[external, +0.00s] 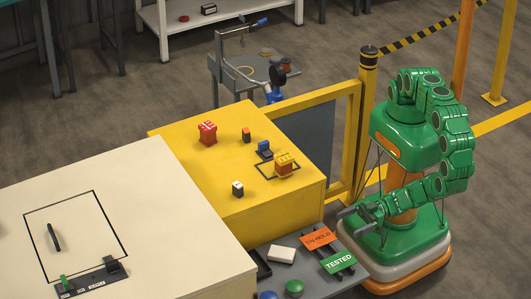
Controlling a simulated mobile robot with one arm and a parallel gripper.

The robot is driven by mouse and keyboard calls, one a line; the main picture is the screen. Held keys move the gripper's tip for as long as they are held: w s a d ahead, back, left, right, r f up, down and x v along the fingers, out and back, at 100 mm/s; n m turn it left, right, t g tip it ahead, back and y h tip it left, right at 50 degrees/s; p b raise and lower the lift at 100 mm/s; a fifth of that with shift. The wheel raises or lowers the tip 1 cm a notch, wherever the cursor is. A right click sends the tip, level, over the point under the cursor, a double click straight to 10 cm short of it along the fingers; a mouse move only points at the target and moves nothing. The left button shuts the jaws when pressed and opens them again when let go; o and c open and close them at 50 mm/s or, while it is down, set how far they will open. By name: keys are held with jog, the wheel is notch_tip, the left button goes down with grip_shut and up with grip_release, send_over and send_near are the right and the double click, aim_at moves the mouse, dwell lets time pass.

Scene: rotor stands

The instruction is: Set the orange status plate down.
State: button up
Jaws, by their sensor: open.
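The orange status plate (318,238), marked ON HOLD, is on the grey side shelf (305,263) below the yellow bench. I cannot tell whether it lies flat or leans on a small stand. A green plate (338,262) marked TESTED is just in front of it. My gripper (348,212) is open and looks empty. Its fingers point left, above and to the right of the orange plate in the picture, and appear apart from it.
The shelf also bears a white block (281,254), a green knob (294,287) and a blue knob (267,295). The yellow bench (200,185) holds red and yellow rotor-like parts and small blocks. A cream bench (150,220) stands left. A yellow-framed panel (310,135) stands behind.

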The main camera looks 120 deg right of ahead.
aim_at(318, 238)
jog(key=w+a+m+g, duration=0.1)
jog(key=m+g, duration=0.1)
jog(key=a+m+g, duration=0.2)
jog(key=g, duration=0.1)
jog(key=w+a+m+g+h, duration=0.1)
jog(key=a+m+g, duration=0.1)
jog(key=g, duration=0.1)
jog(key=shift+w+f, duration=0.2)
jog(key=shift+w, duration=0.1)
jog(key=w+a+r+n+g, duration=0.1)
jog(key=w+r+g, duration=0.1)
jog(key=w+a+r+n+g+y, duration=0.1)
jog(key=w+r+g, duration=0.1)
jog(key=g, duration=0.1)
jog(key=w+a+r+n+g+y, duration=0.1)
jog(key=w+r+g, duration=0.1)
jog(key=shift+w+a+g, duration=0.1)
jog(key=shift+w+g, duration=0.15)
jog(key=shift+g, duration=0.05)
jog(key=w+d+r+n, duration=0.1)
jog(key=d, duration=0.1)
jog(key=w+d+r+n+g, duration=0.1)
jog(key=w+d, duration=0.1)
jog(key=d, duration=0.1)
jog(key=w+d+r+n+g+h, duration=0.1)
jog(key=w+d+r, duration=0.1)
jog(key=shift+d+r, duration=0.1)
jog(key=shift+d, duration=0.3)
jog(key=shift+d+f, duration=0.1)
jog(key=shift+f, duration=3.5)
